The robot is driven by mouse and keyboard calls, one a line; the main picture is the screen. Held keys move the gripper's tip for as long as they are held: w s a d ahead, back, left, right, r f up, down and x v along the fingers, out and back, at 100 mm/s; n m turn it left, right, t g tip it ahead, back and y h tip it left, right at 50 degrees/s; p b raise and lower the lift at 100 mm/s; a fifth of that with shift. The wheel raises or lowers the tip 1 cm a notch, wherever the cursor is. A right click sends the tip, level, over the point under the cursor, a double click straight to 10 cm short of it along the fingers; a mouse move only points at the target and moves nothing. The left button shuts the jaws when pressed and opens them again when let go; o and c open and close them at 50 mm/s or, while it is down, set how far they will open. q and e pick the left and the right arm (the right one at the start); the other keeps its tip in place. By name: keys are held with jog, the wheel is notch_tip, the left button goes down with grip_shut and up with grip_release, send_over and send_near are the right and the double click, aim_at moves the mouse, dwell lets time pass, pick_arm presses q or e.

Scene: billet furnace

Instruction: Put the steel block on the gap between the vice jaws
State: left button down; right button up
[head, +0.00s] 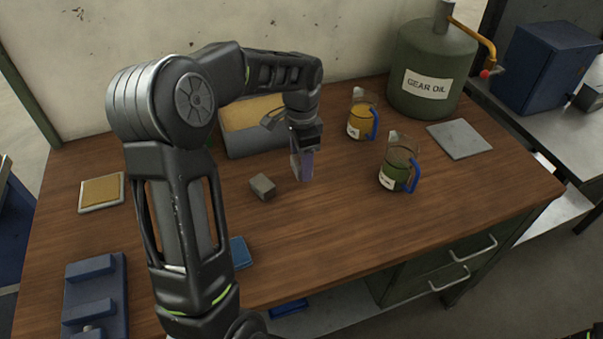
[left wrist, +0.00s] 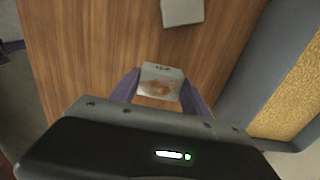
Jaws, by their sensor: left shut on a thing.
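The steel block (left wrist: 161,80) is between my left gripper's fingers in the left wrist view. It is pale and shiny, with small dark marks at one edge and a brownish patch on its face. My left gripper (head: 303,177) is shut on it, pointing down over the middle of the table; the fingers largely hide the block in the head view. Whether it touches the table is unclear. The blue vice (head: 117,290) is at the table's front left, with a far jaw (head: 90,268) and a near jaw (head: 88,311) and a gap between them. My right gripper is not in view.
A plain grey block (head: 262,187) lies left of the gripper. A grey bin (head: 240,143) with yellowish filling stands behind. Two jugs (head: 361,118) (head: 399,165) stand right. A yellow-topped tray (head: 101,193) lies left. A blue item (head: 240,252) is beside my arm.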

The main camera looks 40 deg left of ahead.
pick_arm(q)
notch_tip(320, 180, up, 5)
dwell(1.1)
